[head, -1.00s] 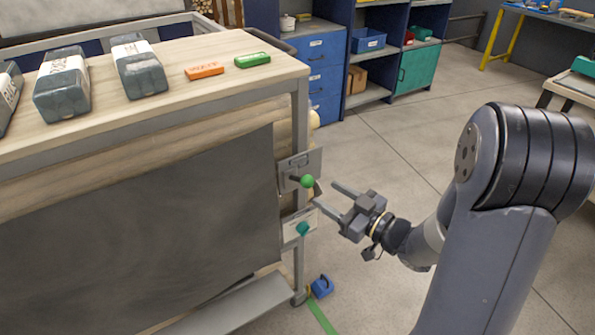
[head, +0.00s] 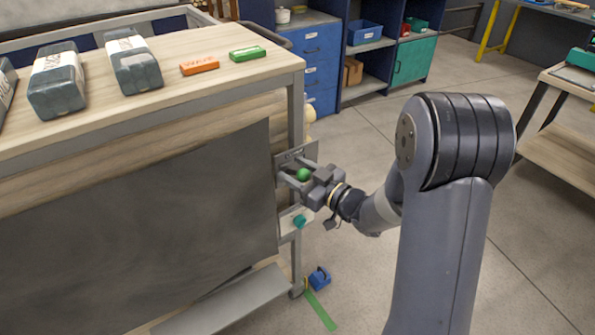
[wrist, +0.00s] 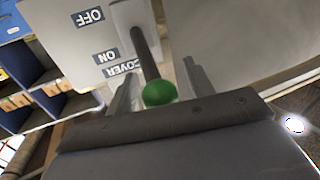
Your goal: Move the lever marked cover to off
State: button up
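The cover lever has a green ball knob (head: 303,174) on a dark rod, on a grey plate (head: 311,152) at the cart's right end. In the wrist view the plate (wrist: 75,42) reads OFF, ON and COVER, upside down, and the rod (wrist: 146,55) ends in the knob (wrist: 159,92) close to me. My gripper (head: 293,172) is at the lever, with its fingers (wrist: 160,90) open on either side of the rod and knob. A gap shows between the knob and each finger. The lever's exact setting is hard to tell.
A second lever with a teal knob (head: 299,221) sits just below on another plate. The cart top (head: 215,88) holds grey packages, an orange block (head: 199,66) and a green block (head: 247,53). A blue tape dispenser (head: 319,277) lies on the floor.

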grip_shut()
dwell(0.3)
